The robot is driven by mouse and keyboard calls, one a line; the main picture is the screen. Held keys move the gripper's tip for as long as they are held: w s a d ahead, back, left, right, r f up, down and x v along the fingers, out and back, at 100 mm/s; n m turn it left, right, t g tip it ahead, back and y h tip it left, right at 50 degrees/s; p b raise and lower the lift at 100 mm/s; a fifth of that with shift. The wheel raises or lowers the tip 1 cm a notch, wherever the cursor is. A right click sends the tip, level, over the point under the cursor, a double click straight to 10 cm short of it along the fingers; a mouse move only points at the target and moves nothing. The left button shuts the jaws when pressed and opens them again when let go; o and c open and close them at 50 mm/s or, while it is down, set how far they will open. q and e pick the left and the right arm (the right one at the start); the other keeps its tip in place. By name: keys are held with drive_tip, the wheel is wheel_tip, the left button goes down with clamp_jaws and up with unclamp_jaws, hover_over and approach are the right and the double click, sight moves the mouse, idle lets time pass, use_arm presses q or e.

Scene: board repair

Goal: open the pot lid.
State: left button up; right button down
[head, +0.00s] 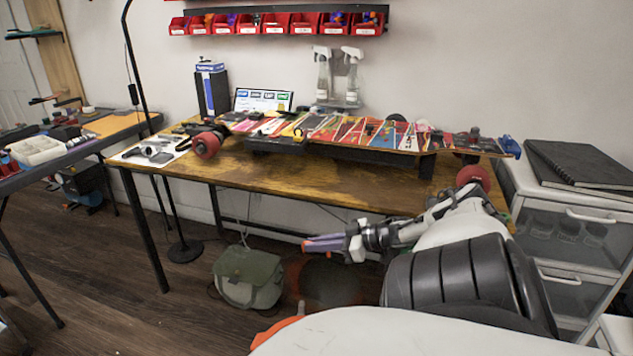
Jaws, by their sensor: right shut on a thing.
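No pot with a lid can be made out for certain. A dark round shape (331,284) with a reddish-brown side stands on the floor under the table, below my right gripper; I cannot tell what it is. My right gripper (330,243) reaches in from the right, in front of the table's front edge. It is shut on a slim purple and red thing (318,242), whose kind I cannot tell. My left gripper is not in view.
A long wooden table (240,179) holds a colourful skateboard deck (350,131) on a black stand. A green bag (248,277) lies on the floor left of the dark shape. A drawer unit (575,230) stands right.

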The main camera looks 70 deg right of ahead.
drive_tip(key=c, duration=1.8)
unclamp_jaws()
drive_tip(key=shift+f, duration=0.3)
drive_tip(key=shift+c, duration=0.2)
drive_tip(key=shift+r, duration=0.1)
drive_tip(key=shift+s+r, duration=0.15)
drive_tip(key=shift+s, duration=0.1)
drive_tip(key=p+v, duration=0.4)
drive_tip(key=v, duration=0.5)
drive_tip(key=shift+s+p, duration=0.35)
drive_tip(key=shift+r, duration=0.15)
